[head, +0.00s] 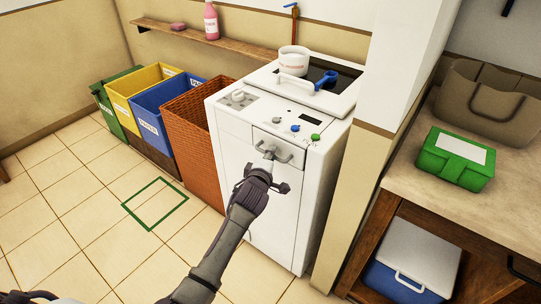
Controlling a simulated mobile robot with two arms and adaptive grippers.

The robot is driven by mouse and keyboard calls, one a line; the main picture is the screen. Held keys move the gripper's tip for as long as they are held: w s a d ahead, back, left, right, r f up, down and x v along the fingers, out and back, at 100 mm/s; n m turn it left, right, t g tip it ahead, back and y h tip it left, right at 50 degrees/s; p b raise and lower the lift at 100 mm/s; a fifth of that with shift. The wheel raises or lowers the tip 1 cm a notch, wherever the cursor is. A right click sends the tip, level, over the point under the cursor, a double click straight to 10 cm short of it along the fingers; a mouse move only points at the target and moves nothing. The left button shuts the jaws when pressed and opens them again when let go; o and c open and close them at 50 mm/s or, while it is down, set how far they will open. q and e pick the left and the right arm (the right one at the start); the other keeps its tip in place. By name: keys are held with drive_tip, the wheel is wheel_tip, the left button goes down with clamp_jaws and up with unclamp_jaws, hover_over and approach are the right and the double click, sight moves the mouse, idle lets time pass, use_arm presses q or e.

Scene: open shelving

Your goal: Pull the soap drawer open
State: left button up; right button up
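The soap drawer (285,142) is in the upper front of the white washing machine (272,215), below the knobs. Its front looks flush with the machine. It has a grey bar handle (285,157). My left gripper (269,155) reaches up from the bottom of the head view, with its fingertips at the middle of the handle. The fingertips look close together, but they are too small to tell whether they are closed around the bar. The gripper hides part of the handle and drawer front. My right gripper is out of view.
A white tub (293,60) and a blue scoop (327,80) are on the machine top. A wicker basket (193,135) and colored bins stand to the left. Floor in front is clear.

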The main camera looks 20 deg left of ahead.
use_arm(q)
clamp_jaws()
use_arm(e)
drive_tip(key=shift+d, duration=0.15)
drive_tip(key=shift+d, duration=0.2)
use_arm(q)
drive_tip(key=shift+s, duration=0.2)
drive_tip(key=s+a+p, duration=0.4)
drive_tip(key=s+p, duration=0.3)
drive_tip(key=s, duration=0.5)
drive_tip(key=shift+s+a, duration=0.25)
drive_tip(key=shift+a, duration=0.1)
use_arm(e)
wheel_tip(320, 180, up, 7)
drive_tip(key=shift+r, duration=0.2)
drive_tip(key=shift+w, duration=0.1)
use_arm(q)
drive_tip(key=o, duration=0.5)
unclamp_jaws()
